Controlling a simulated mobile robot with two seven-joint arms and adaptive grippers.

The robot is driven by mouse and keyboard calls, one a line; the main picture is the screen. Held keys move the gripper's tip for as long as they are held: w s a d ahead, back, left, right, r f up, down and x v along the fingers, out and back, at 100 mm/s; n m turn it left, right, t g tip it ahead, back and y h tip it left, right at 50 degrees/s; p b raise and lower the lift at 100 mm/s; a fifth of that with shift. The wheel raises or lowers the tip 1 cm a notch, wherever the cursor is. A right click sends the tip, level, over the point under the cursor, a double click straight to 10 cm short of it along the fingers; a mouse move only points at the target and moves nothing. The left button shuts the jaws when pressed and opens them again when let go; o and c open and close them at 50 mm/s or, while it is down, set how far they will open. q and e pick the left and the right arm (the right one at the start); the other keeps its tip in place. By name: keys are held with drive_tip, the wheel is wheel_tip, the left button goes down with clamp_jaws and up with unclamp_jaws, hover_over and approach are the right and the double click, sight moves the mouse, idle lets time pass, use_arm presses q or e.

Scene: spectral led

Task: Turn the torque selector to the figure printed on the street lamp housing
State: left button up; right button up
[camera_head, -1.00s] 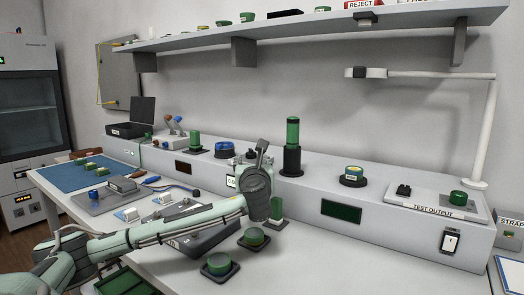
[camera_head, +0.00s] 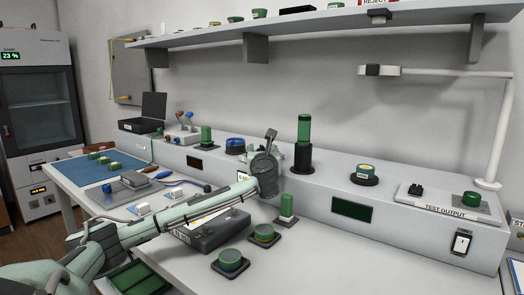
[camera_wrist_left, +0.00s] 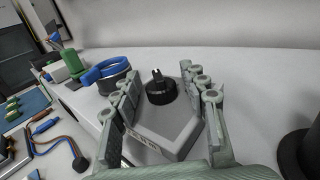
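My left gripper (camera_head: 267,160) reaches over the raised back ledge of the bench. In the left wrist view its fingers (camera_wrist_left: 165,105) are spread wide, with nothing between the pads touching them. A black knob with a notched top (camera_wrist_left: 160,88), which looks like the torque selector, stands on a grey box (camera_wrist_left: 165,125) ahead of and between the fingers. The box's front label is too small to read. In the head view the gripper mostly hides this box. A dark grey housing with a white label (camera_head: 208,232), possibly the street lamp housing, lies on the bench below my forearm; its figure is unreadable. My right gripper is out of view.
A black and green cylinder (camera_head: 303,145) stands close right of the gripper. A blue ring-shaped part (camera_head: 235,146) and a green block (camera_head: 206,136) stand to its left. Green-topped round parts (camera_head: 231,260) sit on the bench in front. A lamp arm (camera_head: 440,73) overhangs the right.

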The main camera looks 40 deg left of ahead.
use_arm(q)
drive_tip(key=c, duration=0.7)
clamp_jaws()
drive_tip(key=shift+s+a+m+t+h, duration=0.1)
drive_tip(key=shift+m+t+h, duration=1.5)
drive_tip(key=shift+h, duration=0.6)
drive_tip(key=shift+f+m+h, duration=0.1)
drive_tip(key=shift+m+h, duration=0.4)
drive_tip(key=m+h+b, duration=0.1)
drive_tip(key=m+t+h+b, duration=0.1)
drive_tip(key=h, duration=0.1)
drive_tip(key=shift+f+t+h, duration=0.15)
drive_tip(key=shift+t+h, duration=0.15)
drive_tip(key=m+h+b, duration=0.3)
drive_tip(key=h, duration=0.1)
drive_tip(key=shift+r+m+h+b, duration=0.25)
drive_tip(key=shift+m+h+b, duration=0.15)
drive_tip(key=shift+h, duration=0.3)
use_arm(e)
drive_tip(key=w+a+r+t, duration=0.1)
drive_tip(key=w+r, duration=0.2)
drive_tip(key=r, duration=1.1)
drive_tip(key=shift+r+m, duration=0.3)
